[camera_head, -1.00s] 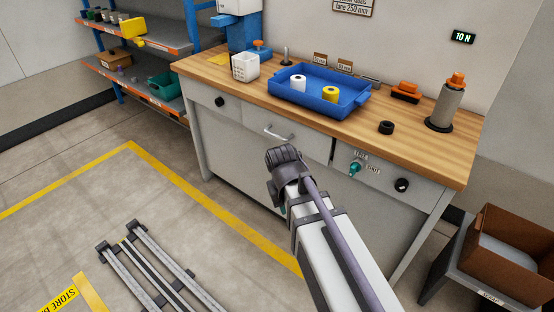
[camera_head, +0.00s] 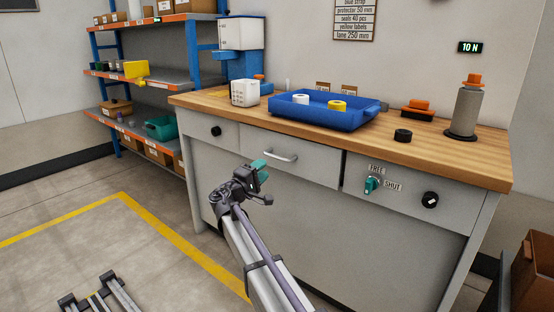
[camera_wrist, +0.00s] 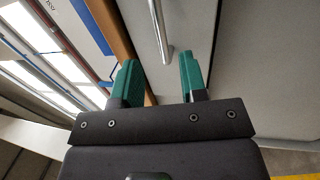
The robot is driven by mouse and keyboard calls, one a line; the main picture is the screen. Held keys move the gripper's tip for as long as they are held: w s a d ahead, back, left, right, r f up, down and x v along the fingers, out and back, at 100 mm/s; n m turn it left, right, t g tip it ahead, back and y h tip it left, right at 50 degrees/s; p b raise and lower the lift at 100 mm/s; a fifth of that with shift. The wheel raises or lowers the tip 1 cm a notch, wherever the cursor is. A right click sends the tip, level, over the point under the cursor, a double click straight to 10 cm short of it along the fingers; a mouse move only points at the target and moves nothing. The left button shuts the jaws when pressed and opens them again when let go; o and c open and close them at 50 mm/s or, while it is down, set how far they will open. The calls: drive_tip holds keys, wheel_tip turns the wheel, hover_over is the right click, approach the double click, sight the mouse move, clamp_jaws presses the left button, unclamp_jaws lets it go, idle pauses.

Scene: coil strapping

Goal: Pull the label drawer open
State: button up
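The middle drawer (camera_head: 290,170) of the bench has a grey front and a silver bar handle (camera_head: 281,155). Its front looks flush with the bench. No written label on it is readable. My gripper (camera_head: 260,170) is in front of the drawer, slightly below and left of the handle in the head view. In the wrist view my gripper (camera_wrist: 158,62) has its two green fingers spread apart with nothing between the pads. The handle (camera_wrist: 161,32) shows there as a bar beyond the fingertips, roughly in line with the gap. I see no contact with it.
A teal switch (camera_head: 371,186) marked FREE and SHUT and a black knob (camera_head: 430,200) are on the right panel. Another knob (camera_head: 216,131) is on the left drawer. A blue tray (camera_head: 320,115) stands on the bench top (camera_head: 455,150).

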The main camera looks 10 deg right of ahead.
sight(277, 157)
drive_tip(key=p+x, duration=0.1)
drive_tip(key=x, duration=0.7)
drive_tip(key=shift+w+d, duration=0.2)
drive_tip(key=shift+d, duration=0.05)
clamp_jaws()
